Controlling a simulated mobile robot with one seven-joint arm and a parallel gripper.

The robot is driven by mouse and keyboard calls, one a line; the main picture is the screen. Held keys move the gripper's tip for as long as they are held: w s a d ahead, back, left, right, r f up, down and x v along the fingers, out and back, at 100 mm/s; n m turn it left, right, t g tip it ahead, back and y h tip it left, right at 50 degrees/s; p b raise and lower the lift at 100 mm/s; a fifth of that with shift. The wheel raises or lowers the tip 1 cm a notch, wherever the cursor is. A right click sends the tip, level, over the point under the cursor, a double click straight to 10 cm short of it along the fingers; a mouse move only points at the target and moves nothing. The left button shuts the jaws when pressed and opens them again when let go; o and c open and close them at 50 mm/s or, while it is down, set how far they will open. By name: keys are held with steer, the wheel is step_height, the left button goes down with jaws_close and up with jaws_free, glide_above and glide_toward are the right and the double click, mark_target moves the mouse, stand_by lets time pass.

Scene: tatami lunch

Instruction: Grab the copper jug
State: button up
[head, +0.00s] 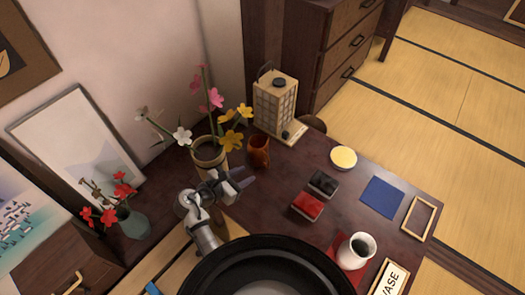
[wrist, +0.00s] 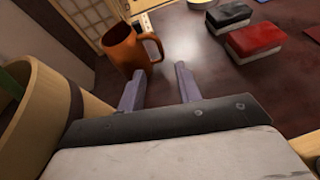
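The copper jug (head: 259,151) stands upright on the dark table, just right of the bamboo vase of flowers. In the wrist view the jug (wrist: 126,47) is orange-brown, with its handle on the right side. My gripper (head: 246,177) is in front of the jug in the head view. In the wrist view my gripper (wrist: 156,78) has its two fingers spread apart with nothing between them. The left fingertip is close to the jug's base; I cannot tell if they touch.
The bamboo vase (head: 208,152) stands close left of the jug. A lantern (head: 275,103) stands behind it. Black (head: 323,184) and red (head: 307,206) boxes lie to the right. A white vase (head: 356,251) stands at the front right. Bare tabletop lies between jug and boxes.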

mark_target(269, 162)
steer(key=x, duration=1.3)
steer(key=shift+f, duration=0.1)
jaws_close()
